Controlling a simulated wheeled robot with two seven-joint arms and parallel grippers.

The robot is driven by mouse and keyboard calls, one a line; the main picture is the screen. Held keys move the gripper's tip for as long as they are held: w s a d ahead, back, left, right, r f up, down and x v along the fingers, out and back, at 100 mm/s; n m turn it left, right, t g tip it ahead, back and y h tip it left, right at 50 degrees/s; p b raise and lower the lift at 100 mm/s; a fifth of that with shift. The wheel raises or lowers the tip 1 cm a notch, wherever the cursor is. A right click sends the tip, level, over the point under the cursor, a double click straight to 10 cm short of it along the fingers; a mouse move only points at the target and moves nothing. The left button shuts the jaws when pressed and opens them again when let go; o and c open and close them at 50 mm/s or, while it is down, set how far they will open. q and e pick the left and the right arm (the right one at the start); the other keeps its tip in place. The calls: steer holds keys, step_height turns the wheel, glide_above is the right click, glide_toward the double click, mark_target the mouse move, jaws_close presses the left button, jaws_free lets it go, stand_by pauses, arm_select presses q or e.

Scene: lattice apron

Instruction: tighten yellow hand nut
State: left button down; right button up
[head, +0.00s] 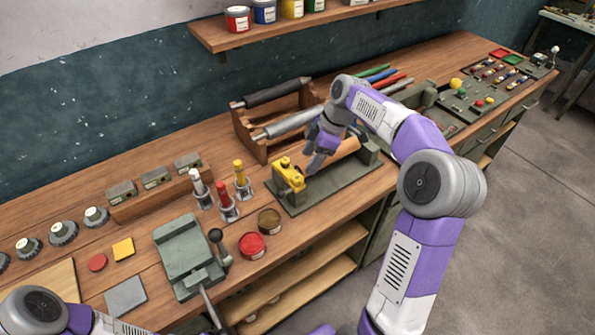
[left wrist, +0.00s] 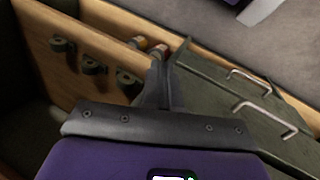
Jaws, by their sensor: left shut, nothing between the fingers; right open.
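The yellow hand nut (head: 287,178) sits at the near left end of a grey-green fixture (head: 327,191) on the bench. The fixture holds a tan roller (head: 332,153). My right gripper (head: 311,171) is open, pointing down just right of the yellow nut, over the roller's left end. I cannot tell whether a finger touches anything. My left gripper (left wrist: 161,84) shows in the left wrist view, shut and empty, near the drawers below the bench. Its fingertips are not identifiable in the head view.
Red and yellow-topped tools (head: 242,180) stand left of the fixture. A red tin (head: 252,245) and a green vise (head: 188,256) are nearer. A wooden rack (head: 249,131) with rollers stands behind. Drawer handles (left wrist: 266,118) show in the left wrist view.

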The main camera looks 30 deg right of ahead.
mark_target(299, 177)
steer(key=b+x, duration=0.1)
steer(key=x, duration=0.5)
steer(key=shift+a+f, duration=0.15)
steer(key=shift+f, duration=0.2)
steer(key=c, duration=1)
steer(key=shift+c, duration=0.2)
